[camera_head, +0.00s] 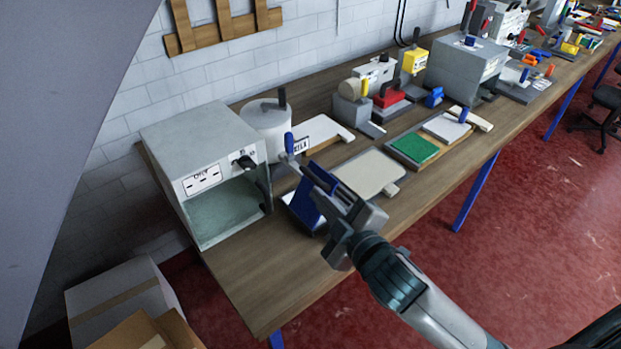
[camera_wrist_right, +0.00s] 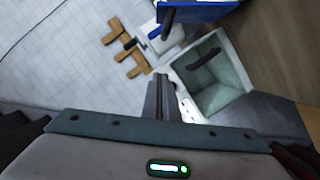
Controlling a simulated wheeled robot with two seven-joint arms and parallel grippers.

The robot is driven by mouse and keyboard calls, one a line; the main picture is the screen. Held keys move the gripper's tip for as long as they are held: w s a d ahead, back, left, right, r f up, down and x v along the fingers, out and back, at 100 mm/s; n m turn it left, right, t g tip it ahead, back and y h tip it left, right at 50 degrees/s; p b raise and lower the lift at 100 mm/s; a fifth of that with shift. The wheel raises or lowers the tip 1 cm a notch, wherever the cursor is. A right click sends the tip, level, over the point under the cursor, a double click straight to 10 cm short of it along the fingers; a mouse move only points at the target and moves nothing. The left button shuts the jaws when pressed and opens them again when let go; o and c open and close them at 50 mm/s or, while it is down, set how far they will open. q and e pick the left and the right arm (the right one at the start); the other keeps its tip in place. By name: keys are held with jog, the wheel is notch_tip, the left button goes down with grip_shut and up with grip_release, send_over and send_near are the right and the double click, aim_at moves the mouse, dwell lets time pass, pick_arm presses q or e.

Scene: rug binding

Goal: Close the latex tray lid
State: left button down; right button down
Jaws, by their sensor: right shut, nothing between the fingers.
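A small plate lettered LATEX (camera_head: 300,146) stands by a white flat panel (camera_head: 322,131). A shallow cream tray (camera_head: 368,172) lies in front of them on the workbench. I cannot tell which flat piece is the lid. A dark blue panel (camera_head: 309,207) stands tilted beside my right gripper, partly hidden by it; a blue panel also shows in the right wrist view (camera_wrist_right: 200,12). My right gripper (camera_head: 291,163) is shut and empty, its tips near a blue upright handle (camera_head: 289,143). Its closed fingers show in the right wrist view (camera_wrist_right: 162,95). My left gripper is not in view.
A grey open-fronted box oven (camera_head: 205,143) stands at the left, with a white lidded pot (camera_head: 266,118) behind. A tray with a green pad (camera_head: 414,149) lies to the right. The workbench (camera_head: 247,287) is bare at its near left end. Cardboard boxes (camera_head: 120,300) sit below.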

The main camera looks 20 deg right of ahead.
jog(key=shift+w, duration=0.1)
jog(key=w+d+f+p, duration=0.1)
jog(key=w+f+p, duration=0.3)
jog(key=w, duration=0.6)
jog(key=shift+w+d+f+p, duration=0.15)
jog(key=shift+w+f+p, duration=0.15)
jog(key=shift+p, duration=0.55)
jog(key=shift+w, duration=0.1)
